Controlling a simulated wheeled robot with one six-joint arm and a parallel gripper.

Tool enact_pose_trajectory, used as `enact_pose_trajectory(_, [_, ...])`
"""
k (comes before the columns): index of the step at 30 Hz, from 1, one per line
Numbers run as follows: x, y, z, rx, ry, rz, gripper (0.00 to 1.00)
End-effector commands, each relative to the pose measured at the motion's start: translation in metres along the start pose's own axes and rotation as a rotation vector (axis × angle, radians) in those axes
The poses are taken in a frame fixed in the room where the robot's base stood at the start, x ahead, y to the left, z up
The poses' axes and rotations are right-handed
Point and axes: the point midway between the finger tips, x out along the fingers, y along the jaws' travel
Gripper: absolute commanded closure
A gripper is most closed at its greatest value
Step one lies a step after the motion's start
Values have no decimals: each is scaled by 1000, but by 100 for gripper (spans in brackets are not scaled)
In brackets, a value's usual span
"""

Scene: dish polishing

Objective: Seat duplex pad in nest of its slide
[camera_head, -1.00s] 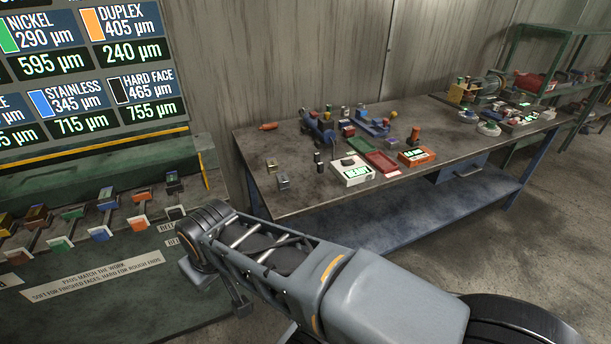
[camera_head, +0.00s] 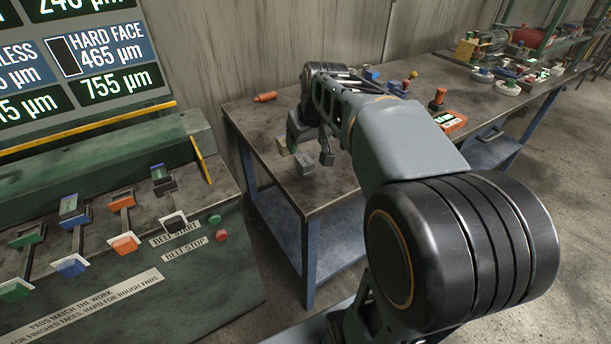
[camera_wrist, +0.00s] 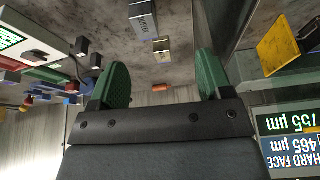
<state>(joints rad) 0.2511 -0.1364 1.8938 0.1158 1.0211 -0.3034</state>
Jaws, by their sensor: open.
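The orange-marked slide (camera_head: 123,222) is on the green machine at left in the head view, between the blue-marked and black-marked slides. An orange block shows at its upper end; I cannot tell if this is the duplex pad or the nest. A grey block (camera_head: 305,163) and a tan block (camera_head: 283,146) stand on the bench. Neither has a readable label. In the wrist view, which is upside down, my gripper (camera_wrist: 163,82) is open, its green fingers apart with nothing between them. The grey block (camera_wrist: 143,18) and the tan block (camera_wrist: 161,47) are beyond the fingertips.
The bench (camera_head: 265,118) carries an orange box (camera_head: 450,120) and several other parts. My arm hides its middle. A yellow flap (camera_head: 201,159) stands at the machine's right edge. Belt buttons (camera_head: 221,235) are on its front. A gap of floor separates machine and bench.

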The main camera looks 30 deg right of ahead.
Motion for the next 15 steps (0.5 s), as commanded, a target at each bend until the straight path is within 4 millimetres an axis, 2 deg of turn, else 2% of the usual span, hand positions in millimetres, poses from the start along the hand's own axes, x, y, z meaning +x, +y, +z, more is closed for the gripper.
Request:
enact_pose_trajectory(1, [12,12,-5,7,3,4,28])
enact_pose_trajectory(5, [24,27,-18,6,10,4,28])
enact_pose_trajectory(15, [80,29,-22,1,12,3,28])
